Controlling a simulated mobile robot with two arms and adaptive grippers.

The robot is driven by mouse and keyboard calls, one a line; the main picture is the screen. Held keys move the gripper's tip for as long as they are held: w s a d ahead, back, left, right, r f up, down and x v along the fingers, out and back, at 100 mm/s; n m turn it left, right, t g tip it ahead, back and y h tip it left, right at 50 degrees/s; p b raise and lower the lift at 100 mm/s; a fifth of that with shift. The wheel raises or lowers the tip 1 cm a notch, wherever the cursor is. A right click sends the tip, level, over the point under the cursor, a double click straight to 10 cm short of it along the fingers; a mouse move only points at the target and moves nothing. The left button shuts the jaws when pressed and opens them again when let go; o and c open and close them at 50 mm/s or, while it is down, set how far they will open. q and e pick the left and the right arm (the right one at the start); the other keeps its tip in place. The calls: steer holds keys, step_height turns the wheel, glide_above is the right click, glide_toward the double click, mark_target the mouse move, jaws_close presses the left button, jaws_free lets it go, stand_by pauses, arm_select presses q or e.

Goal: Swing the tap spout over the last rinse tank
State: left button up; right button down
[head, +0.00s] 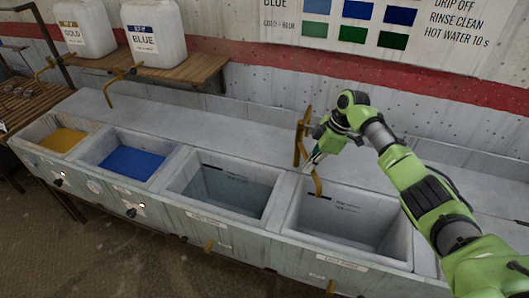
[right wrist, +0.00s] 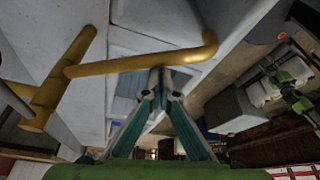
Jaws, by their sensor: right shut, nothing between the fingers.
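The brass tap (head: 298,146) stands on the back ledge near the divider between the two rinse tanks. Its spout (head: 317,180) points forward, and its tip shows against the left rear part of the last rinse tank (head: 405,240) at the right. My right gripper (head: 314,158) is shut and empty, close beside the spout. In the right wrist view the spout (right wrist: 140,62) crosses just beyond my shut fingertips (right wrist: 160,76); I cannot tell whether they touch. My left gripper is not in view.
Left of the last tank are another rinse tank (head: 172,196), a blue tank (head: 98,167) and a yellow tank (head: 34,144). White jugs (head: 155,36) stand on a wooden shelf (head: 190,68) behind. The wall (head: 440,120) rises behind the ledge.

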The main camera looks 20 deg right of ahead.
steer(key=shift+s+d, duration=0.1)
steer(key=shift+d, duration=0.6)
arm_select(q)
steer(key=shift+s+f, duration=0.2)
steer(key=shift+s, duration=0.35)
arm_select(e)
steer(key=shift+d, duration=0.5)
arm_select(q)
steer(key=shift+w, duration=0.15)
